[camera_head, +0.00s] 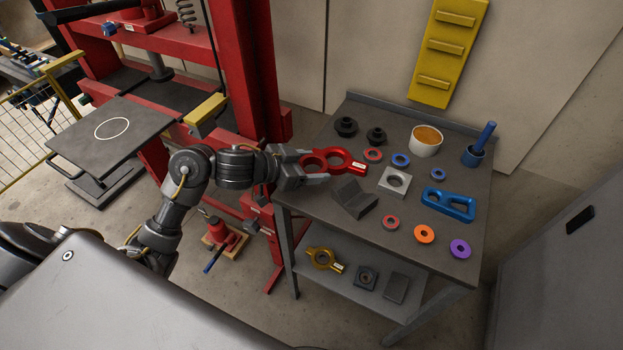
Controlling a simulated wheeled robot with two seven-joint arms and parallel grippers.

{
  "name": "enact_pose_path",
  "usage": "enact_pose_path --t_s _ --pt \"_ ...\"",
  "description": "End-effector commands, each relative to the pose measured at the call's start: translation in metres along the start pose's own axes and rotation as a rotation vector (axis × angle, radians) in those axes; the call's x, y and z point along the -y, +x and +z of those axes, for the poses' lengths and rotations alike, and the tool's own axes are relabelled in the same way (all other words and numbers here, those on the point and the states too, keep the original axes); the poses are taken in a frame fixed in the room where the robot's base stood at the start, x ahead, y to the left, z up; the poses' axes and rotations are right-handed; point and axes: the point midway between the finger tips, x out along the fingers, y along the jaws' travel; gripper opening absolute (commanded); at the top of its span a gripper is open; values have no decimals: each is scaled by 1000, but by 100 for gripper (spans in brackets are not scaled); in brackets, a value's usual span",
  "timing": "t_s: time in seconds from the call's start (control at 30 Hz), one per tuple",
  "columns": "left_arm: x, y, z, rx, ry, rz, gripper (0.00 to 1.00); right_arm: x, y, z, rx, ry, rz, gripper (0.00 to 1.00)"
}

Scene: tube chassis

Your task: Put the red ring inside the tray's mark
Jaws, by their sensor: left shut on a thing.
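A red ring piece (357,167) with round eyes and a pale-labelled tab is at the left side of the grey bench. My left gripper (318,168) reaches in from the left and is shut on this piece at its left end. The fingers cover part of it, and I cannot tell whether it touches the bench top. The dark tray (85,130) is at the far left, with a white oval outline as its mark (97,135). The inside of the mark is empty. My right gripper is not in view.
The bench (330,222) holds small red-and-grey rings (373,154), a grey V-block (354,198), a blue bracket (448,204) and a white cup (426,141). A red press frame (258,75) stands between bench and tray. A gold ring piece (322,259) lies on the lower shelf.

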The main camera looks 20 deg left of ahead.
Motion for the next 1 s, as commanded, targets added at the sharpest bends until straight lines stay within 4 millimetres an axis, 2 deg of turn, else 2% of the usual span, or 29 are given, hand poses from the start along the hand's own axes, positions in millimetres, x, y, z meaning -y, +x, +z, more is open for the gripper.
enact_pose_path --t_s 0.17,0.43,0.9,0.93,1.0 --pt "2 2 2 -1 -1 0 39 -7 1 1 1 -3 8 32" --pt "6 18 32 -1 -5 0 39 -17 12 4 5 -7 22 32" --pt "6 21 38 0 0 0 39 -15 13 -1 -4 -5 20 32" --pt "6 20 37 0 0 0 70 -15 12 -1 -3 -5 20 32" --pt "6 20 37 0 0 0 79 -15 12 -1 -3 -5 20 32"
